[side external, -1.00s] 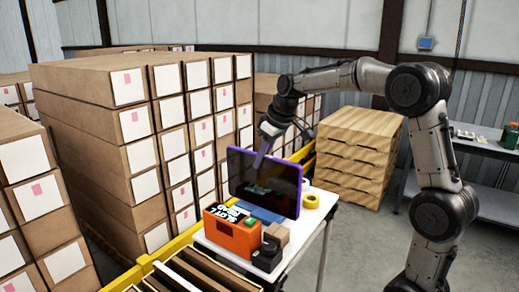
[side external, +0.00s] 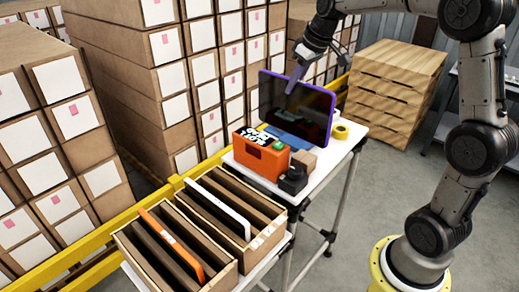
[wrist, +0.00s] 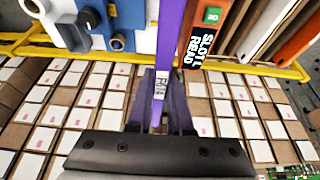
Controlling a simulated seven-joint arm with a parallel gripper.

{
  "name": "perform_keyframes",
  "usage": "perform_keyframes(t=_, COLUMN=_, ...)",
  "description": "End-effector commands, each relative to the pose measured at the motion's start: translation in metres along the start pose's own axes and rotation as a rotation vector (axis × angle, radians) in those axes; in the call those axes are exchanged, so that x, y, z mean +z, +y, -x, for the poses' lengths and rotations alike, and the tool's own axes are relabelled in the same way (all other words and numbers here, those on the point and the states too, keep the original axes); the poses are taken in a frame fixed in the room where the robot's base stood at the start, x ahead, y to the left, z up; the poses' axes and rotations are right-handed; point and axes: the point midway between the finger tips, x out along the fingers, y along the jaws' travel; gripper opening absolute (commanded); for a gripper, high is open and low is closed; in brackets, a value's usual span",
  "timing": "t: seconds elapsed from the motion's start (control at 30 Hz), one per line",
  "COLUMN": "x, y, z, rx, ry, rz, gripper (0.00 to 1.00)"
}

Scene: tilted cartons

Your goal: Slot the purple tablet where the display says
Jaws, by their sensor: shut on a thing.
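The purple tablet (side external: 297,108), dark-screened with a purple rim, stands upright over the white side table. My gripper (side external: 293,86) is shut on its top edge. In the wrist view the tablet (wrist: 171,35) shows edge-on between the fingers, with a small label on its edge. A blue stand (side external: 289,139) is just below it; I cannot tell if they touch. The orange display box (side external: 261,160) stands in front, its slot text only partly legible. Two tilted cartons with dividers stand nearer: the left carton (side external: 226,281) holds an orange tablet (side external: 172,246), the right carton (side external: 263,249) a white one (side external: 222,205).
A small brown box (side external: 304,161), a black item (side external: 293,181) and yellow tape (side external: 341,131) crowd the side table (side external: 357,133). A yellow rail (side external: 90,258) and tall stacks of boxes stand behind. Some gaps between carton dividers look empty.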

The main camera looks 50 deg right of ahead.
Motion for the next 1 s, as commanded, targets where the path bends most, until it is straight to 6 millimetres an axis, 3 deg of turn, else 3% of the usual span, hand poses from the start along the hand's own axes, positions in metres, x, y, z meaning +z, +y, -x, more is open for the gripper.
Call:
perform_keyframes(t=0.77, x=-0.002, y=0.0, z=0.003, rx=0.002, ry=0.006, rz=0.001, gripper=0.0)
perform_keyframes(t=1.0, x=-0.014, y=0.001, z=0.03, rx=0.004, ry=0.011, rz=0.001, gripper=0.0)
